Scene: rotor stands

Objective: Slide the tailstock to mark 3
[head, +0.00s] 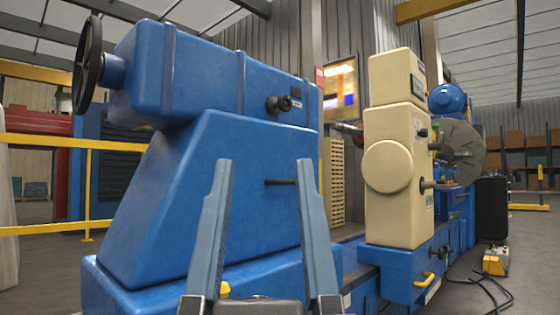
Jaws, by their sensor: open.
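The tailstock (200,200) is a large blue casting that fills the left and middle of the head view. A dark handwheel (88,65) is at its upper left end. A black knob (280,104) is on its upper side, and a short dark rod (280,182) sticks out lower down. My gripper (263,166) is open and empty in front of the tailstock. The rod shows between its two fingers; I cannot tell whether the right finger touches it. I cannot make out mark 3 or any numbered marks.
A cream machine unit (400,150) stands on the blue bed (410,275) at the right, with a round grey plate (461,146) behind it. A yellow railing (60,141) is at the left. Cables and a yellow box (496,261) lie on the floor at the right.

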